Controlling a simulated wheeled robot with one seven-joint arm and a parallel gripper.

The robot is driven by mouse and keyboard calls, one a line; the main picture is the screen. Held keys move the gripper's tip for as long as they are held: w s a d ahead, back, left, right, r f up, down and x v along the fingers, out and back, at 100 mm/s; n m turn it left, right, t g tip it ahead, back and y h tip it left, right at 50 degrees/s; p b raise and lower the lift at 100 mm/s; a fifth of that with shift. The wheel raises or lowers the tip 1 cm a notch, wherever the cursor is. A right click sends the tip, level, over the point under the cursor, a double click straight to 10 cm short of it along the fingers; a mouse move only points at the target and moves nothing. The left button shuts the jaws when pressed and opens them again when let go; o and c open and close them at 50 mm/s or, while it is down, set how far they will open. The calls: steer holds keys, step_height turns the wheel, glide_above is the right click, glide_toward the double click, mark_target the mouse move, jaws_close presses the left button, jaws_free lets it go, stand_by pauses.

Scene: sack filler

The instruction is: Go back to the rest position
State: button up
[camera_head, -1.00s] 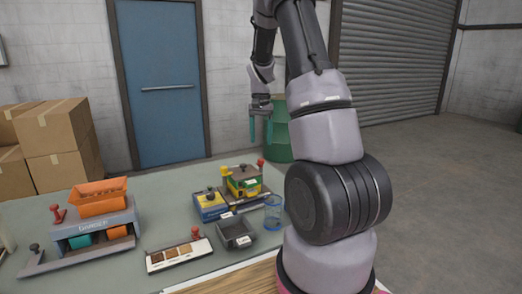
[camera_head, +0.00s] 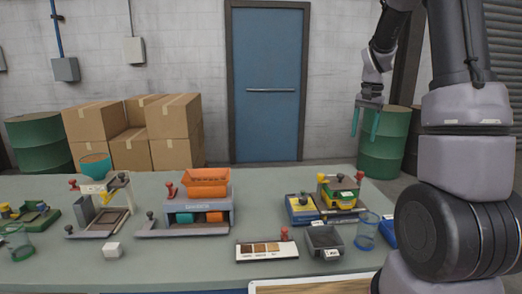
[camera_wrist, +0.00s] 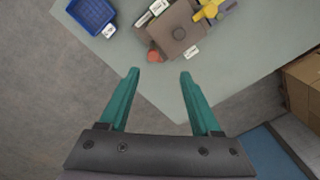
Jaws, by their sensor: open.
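My gripper (camera_head: 366,122) hangs from my raised arm at the right of the head view, fingers pointing down. It is well above the table, over its back right side. In the wrist view the two teal fingers (camera_wrist: 159,75) are apart with nothing between them. Below them are the table's edge and the floor.
Cardboard boxes (camera_head: 174,117) and green drums (camera_head: 385,145) stand behind.

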steer(key=s+a+r+n+t+y, duration=0.1)
steer(key=s+a+r+n+t, duration=0.15)
steer(key=s+a+r, duration=0.85)
steer(key=s+a+r+n+t, duration=0.1)
steer(key=s+t, duration=0.1)
steer(key=s, duration=0.5)
steer(key=s+a+r+t, duration=0.2)
steer(key=s, duration=0.5)
steer(key=shift+r+n+y, duration=0.2)
steer(key=shift+n+y, duration=0.15)
steer(key=shift+y, duration=0.05)
